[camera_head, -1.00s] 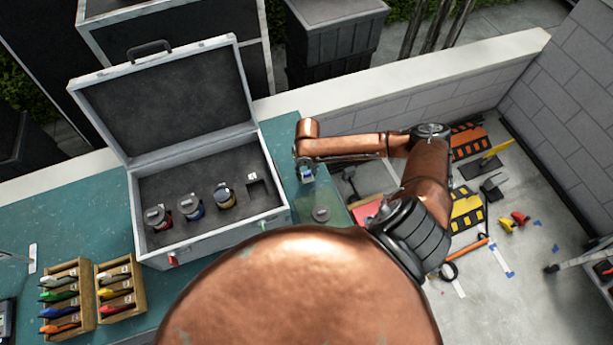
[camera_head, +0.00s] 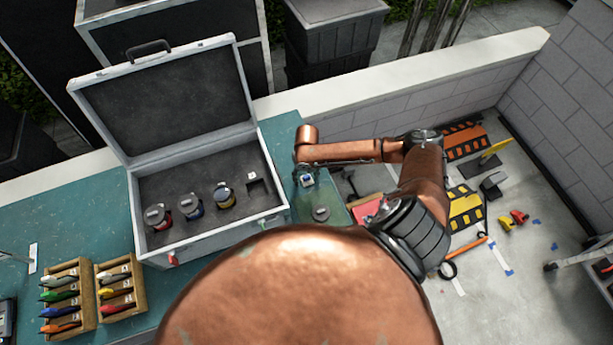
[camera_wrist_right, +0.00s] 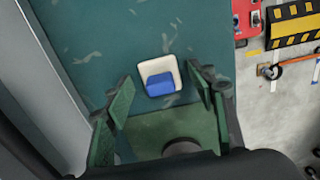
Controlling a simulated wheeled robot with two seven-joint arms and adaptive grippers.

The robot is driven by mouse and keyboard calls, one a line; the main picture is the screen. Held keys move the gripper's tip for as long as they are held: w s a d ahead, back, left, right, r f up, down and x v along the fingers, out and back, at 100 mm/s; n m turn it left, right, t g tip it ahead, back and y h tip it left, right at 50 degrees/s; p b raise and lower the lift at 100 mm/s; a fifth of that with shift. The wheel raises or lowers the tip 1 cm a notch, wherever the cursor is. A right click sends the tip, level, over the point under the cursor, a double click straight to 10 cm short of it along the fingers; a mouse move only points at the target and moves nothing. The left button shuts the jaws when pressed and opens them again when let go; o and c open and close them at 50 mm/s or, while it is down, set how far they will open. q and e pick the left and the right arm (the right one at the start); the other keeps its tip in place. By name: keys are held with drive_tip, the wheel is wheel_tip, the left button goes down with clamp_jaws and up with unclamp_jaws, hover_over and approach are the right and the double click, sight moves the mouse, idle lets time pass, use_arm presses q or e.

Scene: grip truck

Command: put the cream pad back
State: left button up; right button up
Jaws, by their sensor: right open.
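The cream pad (camera_wrist_right: 151,69) is a small, light square with rounded corners and a blue block on it. It lies on the teal worktop, right of the open case, and shows small in the head view (camera_head: 307,181). My right gripper (camera_wrist_right: 162,76) is open and empty. Its green fingers stand apart on either side of the pad in the wrist view; I cannot tell the height between them. My left gripper is not in view.
A grey round object (camera_head: 321,213) stands on the worktop just in front of the pad. The case's wall is close on the left. Wooden racks (camera_head: 135,304) with coloured tools stand at front left. A low white wall (camera_head: 400,84) runs behind.

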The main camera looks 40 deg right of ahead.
drive_tip(key=shift+r, duration=0.1)
wheel_tip(320, 180, up, 12)
drive_tip(key=b, duration=0.1)
idle(0.4)
idle(1.4)
